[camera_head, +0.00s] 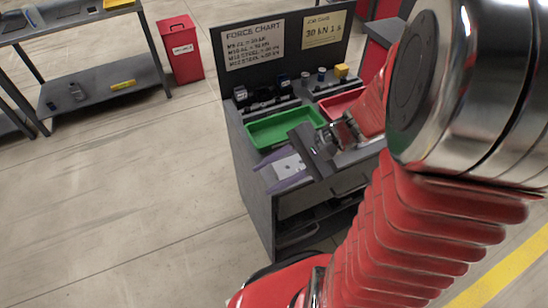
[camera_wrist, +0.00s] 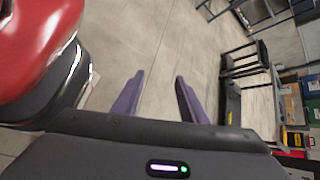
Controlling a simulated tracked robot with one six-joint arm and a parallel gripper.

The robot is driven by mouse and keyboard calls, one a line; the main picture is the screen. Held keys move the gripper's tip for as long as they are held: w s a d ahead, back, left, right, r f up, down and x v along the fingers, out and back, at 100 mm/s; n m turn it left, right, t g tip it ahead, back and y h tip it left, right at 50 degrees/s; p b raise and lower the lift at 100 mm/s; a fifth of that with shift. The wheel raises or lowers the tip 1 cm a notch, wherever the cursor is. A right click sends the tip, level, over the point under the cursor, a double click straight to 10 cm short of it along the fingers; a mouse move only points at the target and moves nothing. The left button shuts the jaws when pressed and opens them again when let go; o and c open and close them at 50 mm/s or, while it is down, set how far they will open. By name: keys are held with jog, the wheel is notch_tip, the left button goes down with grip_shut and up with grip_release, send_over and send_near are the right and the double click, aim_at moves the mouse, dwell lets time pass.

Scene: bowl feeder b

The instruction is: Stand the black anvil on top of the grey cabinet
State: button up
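My gripper (camera_head: 264,176) is at the near left edge of a grey cabinet-like station (camera_head: 257,190) in the head view. Its two purple fingers point left and stand apart. In the wrist view my gripper (camera_wrist: 160,77) is open, with only pale floor between the fingers. Several small black pieces (camera_head: 262,101) stand at the back left of the station's top. I cannot tell which, if any, is the black anvil. My arm hides the station's right part.
A green tray (camera_head: 262,140) and a partly hidden red tray (camera_head: 334,108) are on the station. A dark panel (camera_head: 290,62) with charts rises behind. A red bin (camera_head: 181,58) and grey shelving (camera_head: 100,78) stand at the upper left. Floor at left is clear.

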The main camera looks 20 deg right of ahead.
jog(key=s+a+r+n+t+h, duration=0.1)
jog(key=s+r+n+h, duration=0.3)
jog(key=r+n+h, duration=0.5)
notch_tip(320, 180, up, 3)
jog(key=n+t, duration=0.1)
jog(key=n, duration=0.3)
jog(key=shift+s+t+h, duration=0.2)
jog(key=shift+t+h, duration=0.2)
